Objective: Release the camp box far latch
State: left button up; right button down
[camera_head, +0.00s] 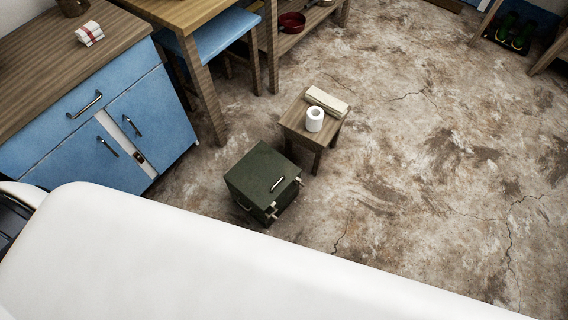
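The camp box (262,176) is a dark green box standing on the floor in the middle of the head view. A pale handle (278,184) lies on its lid. Small light metal fittings (271,212) show on its side nearest the lower right; I cannot tell which of them is the far latch or whether any latch is released. The lid looks closed. Neither of my grippers is in view.
A small wooden stool (307,142) with a white roll (315,119) and a folded cloth (327,101) stands just behind the box. Floor to the right is clear. A large white surface fills the foreground.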

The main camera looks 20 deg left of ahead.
aim_at(273, 214)
jog(key=l+u, duration=0.25)
jog(key=u, duration=0.2)
jog(key=l+u, duration=0.25)
jog(key=u, duration=0.2)
jog(key=i, duration=0.05)
